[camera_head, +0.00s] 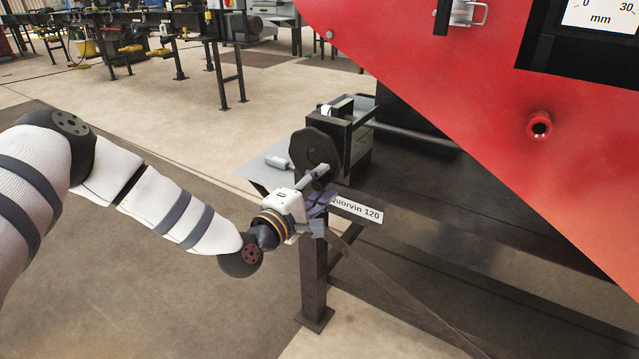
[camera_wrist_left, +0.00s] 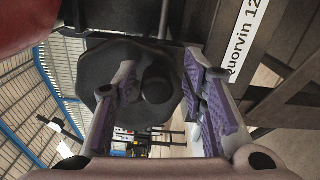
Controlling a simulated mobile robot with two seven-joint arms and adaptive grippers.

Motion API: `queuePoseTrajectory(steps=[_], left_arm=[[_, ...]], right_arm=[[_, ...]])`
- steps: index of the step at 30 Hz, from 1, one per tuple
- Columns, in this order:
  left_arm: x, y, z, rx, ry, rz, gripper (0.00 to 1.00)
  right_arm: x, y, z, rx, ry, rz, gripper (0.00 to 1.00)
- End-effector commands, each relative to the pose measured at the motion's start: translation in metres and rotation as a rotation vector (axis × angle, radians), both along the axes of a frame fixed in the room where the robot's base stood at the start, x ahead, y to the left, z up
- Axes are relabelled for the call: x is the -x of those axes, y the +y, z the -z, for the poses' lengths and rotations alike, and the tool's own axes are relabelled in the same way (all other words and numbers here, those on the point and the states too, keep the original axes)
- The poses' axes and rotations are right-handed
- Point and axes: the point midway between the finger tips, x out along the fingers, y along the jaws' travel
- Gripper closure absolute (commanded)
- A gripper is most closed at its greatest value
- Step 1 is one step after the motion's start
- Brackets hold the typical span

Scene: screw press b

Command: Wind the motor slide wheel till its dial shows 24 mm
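The dark wheel (camera_head: 316,147) stands on the front of a black block at the end of the machine's bench. In the left wrist view the dark many-sided wheel (camera_wrist_left: 103,70) fills the space beyond the fingers, with a round black knob (camera_wrist_left: 157,86) sticking out towards the camera. My left gripper (camera_head: 319,196) is just below the wheel; in the wrist view its purple-padded fingers (camera_wrist_left: 160,105) stand apart on both sides of the knob, with gaps showing. Part of a white mm scale (camera_head: 600,14) shows 0 and 30; its pointer is not visible. My right gripper is not in view.
A large red panel (camera_head: 480,110) with a red round fitting (camera_head: 540,125) covers the upper right. The label Quorvin 120 (camera_head: 357,209) is on the dark frame beside my gripper. A dark leg (camera_head: 314,270) stands below. Floor to the left is clear; benches stand far behind.

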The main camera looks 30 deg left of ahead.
Motion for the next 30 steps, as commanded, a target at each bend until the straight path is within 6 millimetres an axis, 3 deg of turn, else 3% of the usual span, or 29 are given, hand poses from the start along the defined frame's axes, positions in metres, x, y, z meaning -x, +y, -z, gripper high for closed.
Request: queuePoseTrajectory(steps=[9,21,25,30], left_arm=[[0.005,0.002,-0.001,0.0,-0.003,-0.002,0.58],[0.1,0.009,-0.001,0.002,-0.001,-0.004,0.58],[0.116,0.01,-0.001,0.001,-0.002,-0.003,0.58],[0.12,0.01,-0.002,-0.001,-0.003,-0.001,0.58]], right_arm=[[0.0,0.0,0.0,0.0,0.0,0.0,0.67],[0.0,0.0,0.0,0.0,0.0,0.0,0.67],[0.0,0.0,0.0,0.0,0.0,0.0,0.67],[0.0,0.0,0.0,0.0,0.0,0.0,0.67]])
